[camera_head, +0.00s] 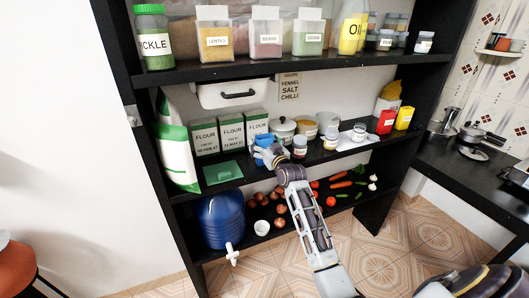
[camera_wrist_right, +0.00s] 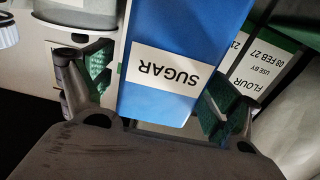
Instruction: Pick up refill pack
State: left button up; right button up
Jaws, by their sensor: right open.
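A blue pack labelled SUGAR (camera_wrist_right: 185,40) stands between the fingers of my right gripper (camera_wrist_right: 160,88) in the right wrist view, its label upside down there. The green-padded fingers are open on either side of the pack; I cannot tell whether either pad touches it. In the head view my right gripper (camera_head: 270,155) reaches to the middle shelf, beside the flour packs, and partly hides the blue pack (camera_head: 263,141). My left gripper is not in view.
Several flour packs (camera_head: 231,131) stand left of the gripper. A lidded pot (camera_head: 283,128) and jars (camera_head: 300,146) stand close to its right. The upper shelf (camera_head: 270,66) is above. A blue water container (camera_head: 221,220) and vegetables sit below.

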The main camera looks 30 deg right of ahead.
dwell(0.3)
jog(key=c, duration=1.1)
jog(key=shift+r, duration=0.1)
notch_tip(320, 180, up, 10)
dwell(0.5)
